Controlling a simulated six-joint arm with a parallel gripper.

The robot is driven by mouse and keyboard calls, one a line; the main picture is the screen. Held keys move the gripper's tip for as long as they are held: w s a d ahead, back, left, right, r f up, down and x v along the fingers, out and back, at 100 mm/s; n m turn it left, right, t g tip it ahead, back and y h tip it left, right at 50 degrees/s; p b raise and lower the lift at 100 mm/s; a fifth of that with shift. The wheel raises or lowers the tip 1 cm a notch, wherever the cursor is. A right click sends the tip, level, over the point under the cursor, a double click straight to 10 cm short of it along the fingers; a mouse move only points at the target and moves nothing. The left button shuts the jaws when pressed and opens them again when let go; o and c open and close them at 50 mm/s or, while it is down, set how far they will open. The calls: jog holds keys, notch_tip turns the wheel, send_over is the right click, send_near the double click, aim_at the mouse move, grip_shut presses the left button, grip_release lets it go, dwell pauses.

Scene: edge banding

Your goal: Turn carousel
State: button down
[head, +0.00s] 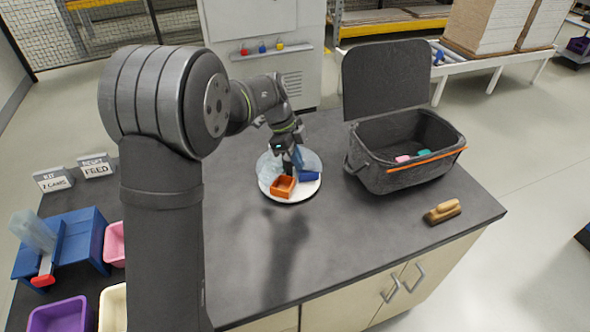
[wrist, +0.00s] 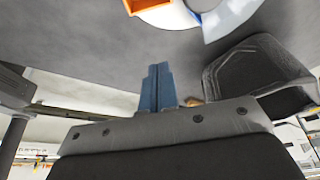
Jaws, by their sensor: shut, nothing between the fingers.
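The carousel (head: 291,197) is a round white turntable on the dark bench in the head view. An orange tray (head: 283,187) sits on its front left part and a blue tray (head: 309,176) on its right. A clear, pale piece covers its back part. My gripper (head: 297,163) is over the back of the carousel, shut and empty, with its blue fingers pointing down. Whether the fingertips touch anything there cannot be told. In the wrist view the shut fingers (wrist: 157,88) stand mid-picture, and the carousel's white rim (wrist: 175,14) shows at the top edge.
An open grey case (head: 400,180) with pink and teal items stands right of the carousel. A wooden-handled brush (head: 442,211) lies near the bench's right edge. A blue dispenser (head: 62,245), colored bins and two label cards are at the left. The bench front is clear.

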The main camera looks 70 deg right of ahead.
aim_at(289, 195)
jog(key=x, duration=0.8)
jog(key=shift+s+a+f, duration=0.1)
jog(key=shift+s+f, duration=0.05)
jog(key=shift+f, duration=0.15)
jog(key=shift+w+f, duration=0.25)
jog(key=shift+w, duration=0.85)
jog(key=shift+w+a, duration=0.1)
jog(key=shift+w, duration=0.75)
jog(key=shift+w+a+m+y, duration=0.3)
jog(key=shift+w+m, duration=0.15)
jog(key=shift+m, duration=0.45)
jog(key=shift+w+a+m+y, duration=0.2)
jog(key=shift+w+m, duration=0.25)
jog(key=shift+m, duration=0.3)
jog(key=shift+w+a+m+y, duration=0.1)
jog(key=shift+w+m+y, duration=0.25)
jog(key=shift+m, duration=0.4)
jog(key=shift+w, duration=0.5)
jog(key=shift+s+a, duration=0.1)
